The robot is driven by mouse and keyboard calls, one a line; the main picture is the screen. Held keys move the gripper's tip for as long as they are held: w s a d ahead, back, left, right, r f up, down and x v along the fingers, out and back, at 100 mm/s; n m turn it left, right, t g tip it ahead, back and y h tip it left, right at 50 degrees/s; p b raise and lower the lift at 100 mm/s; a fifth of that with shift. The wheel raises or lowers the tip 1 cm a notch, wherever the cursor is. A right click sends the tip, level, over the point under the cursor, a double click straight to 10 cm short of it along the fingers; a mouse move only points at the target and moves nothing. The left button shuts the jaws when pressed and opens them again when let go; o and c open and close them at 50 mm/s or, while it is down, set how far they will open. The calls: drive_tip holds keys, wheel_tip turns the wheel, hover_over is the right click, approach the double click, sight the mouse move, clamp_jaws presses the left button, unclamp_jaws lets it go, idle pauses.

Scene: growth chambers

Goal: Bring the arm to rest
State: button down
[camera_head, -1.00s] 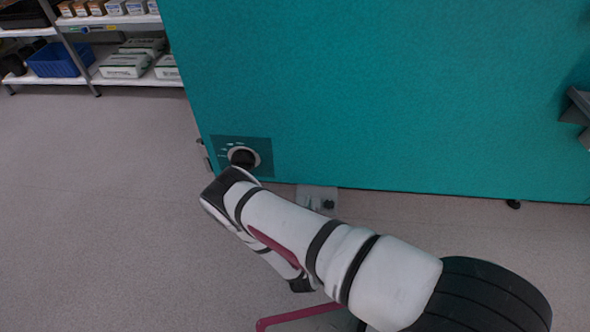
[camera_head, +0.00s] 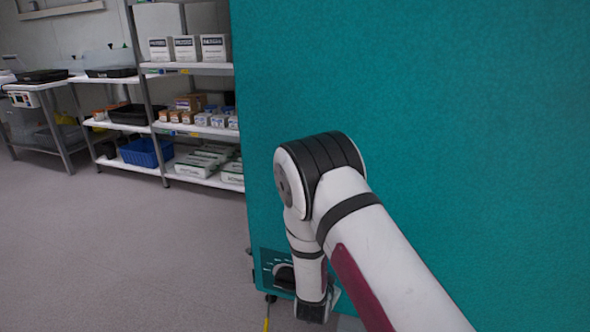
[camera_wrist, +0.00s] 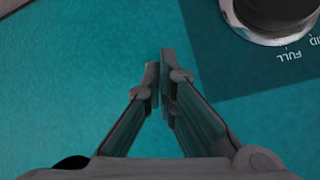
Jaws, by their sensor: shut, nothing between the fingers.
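My arm (camera_head: 375,255) is raised and bent in front of a large teal cabinet (camera_head: 430,100), with its forearm hanging down near the cabinet's lower left. My gripper (camera_wrist: 160,72) shows in the wrist view with its fingers together and empty, facing the teal panel. A dark round knob (camera_wrist: 275,12) in a pale ring sits at the upper right of the wrist view, apart from the fingertips. In the head view the knob (camera_head: 284,275) is partly hidden behind my arm, and the gripper is not clearly visible there.
A shelving rack (camera_head: 190,130) with boxes and a blue bin (camera_head: 146,152) stands at the back left. A side table (camera_head: 45,88) is farther left. The grey floor (camera_head: 120,250) left of the cabinet is clear.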

wheel_tip(320, 180, up, 15)
drive_tip(key=s+a+n+g+y, duration=0.1)
drive_tip(key=s+a+g+y, duration=0.1)
drive_tip(key=y, duration=0.1)
drive_tip(key=s+d+r+n+g+y, duration=0.2)
drive_tip(key=s+r+n+g, duration=0.1)
drive_tip(key=s+r, duration=0.9)
drive_tip(key=s+d+r+n+g+h, duration=0.1)
drive_tip(key=s+d+r, duration=0.25)
drive_tip(key=s, duration=0.75)
drive_tip(key=s+d+r+n+g+p, duration=0.1)
drive_tip(key=s+d+r+g, duration=0.2)
drive_tip(key=s, duration=0.7)
drive_tip(key=s+d+r+n+h, duration=0.1)
drive_tip(key=s+d+r, duration=0.3)
drive_tip(key=s, duration=0.7)
wheel_tip(320, 180, up, 40)
drive_tip(key=t+p, duration=0.3)
drive_tip(key=p, duration=3.5)
drive_tip(key=shift+w+a+r+t, duration=0.2)
drive_tip(key=shift+w+a+t, duration=0.15)
drive_tip(key=shift+a, duration=0.1)
drive_tip(key=shift+d, duration=0.15)
